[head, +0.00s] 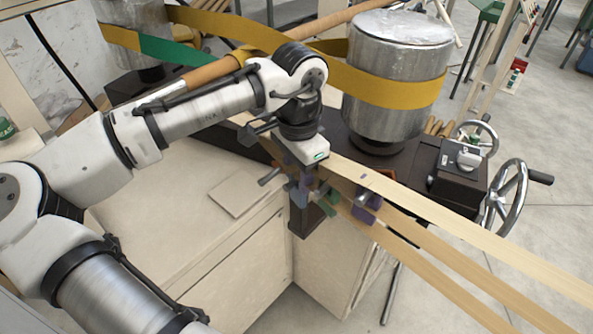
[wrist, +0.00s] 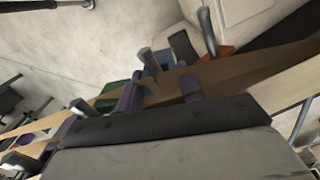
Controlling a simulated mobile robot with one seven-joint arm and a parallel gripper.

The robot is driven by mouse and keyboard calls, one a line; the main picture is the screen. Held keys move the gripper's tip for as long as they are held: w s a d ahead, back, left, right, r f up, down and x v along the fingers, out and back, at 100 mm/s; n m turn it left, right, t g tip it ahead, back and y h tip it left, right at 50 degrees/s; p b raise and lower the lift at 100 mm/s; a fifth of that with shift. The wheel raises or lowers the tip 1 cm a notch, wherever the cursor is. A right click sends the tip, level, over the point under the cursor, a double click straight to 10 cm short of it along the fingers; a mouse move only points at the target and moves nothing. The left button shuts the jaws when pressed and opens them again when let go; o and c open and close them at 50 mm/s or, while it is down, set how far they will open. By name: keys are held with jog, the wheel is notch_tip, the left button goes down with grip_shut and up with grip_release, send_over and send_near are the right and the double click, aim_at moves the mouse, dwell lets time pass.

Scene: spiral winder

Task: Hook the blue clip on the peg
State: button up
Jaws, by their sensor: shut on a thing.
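My gripper (head: 303,178) points down at the near end of the wooden strips, below its white and black wrist. It is shut on a small blue-grey piece, which looks like the blue clip (head: 302,193), mostly hidden by the fingers and wrist. I cannot tell whether the clip touches a peg.
A green clip (head: 328,204) and a purple clip (head: 368,204) sit close to the right of my gripper, by long wooden strips (head: 450,245). An orange piece (wrist: 218,52) is near a peg. A metal drum (head: 397,85) with a yellow belt and a handwheel (head: 507,196) stand behind.

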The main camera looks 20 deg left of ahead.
dwell(0.4)
jog(key=o, duration=1.1)
jog(key=shift+o, duration=0.2)
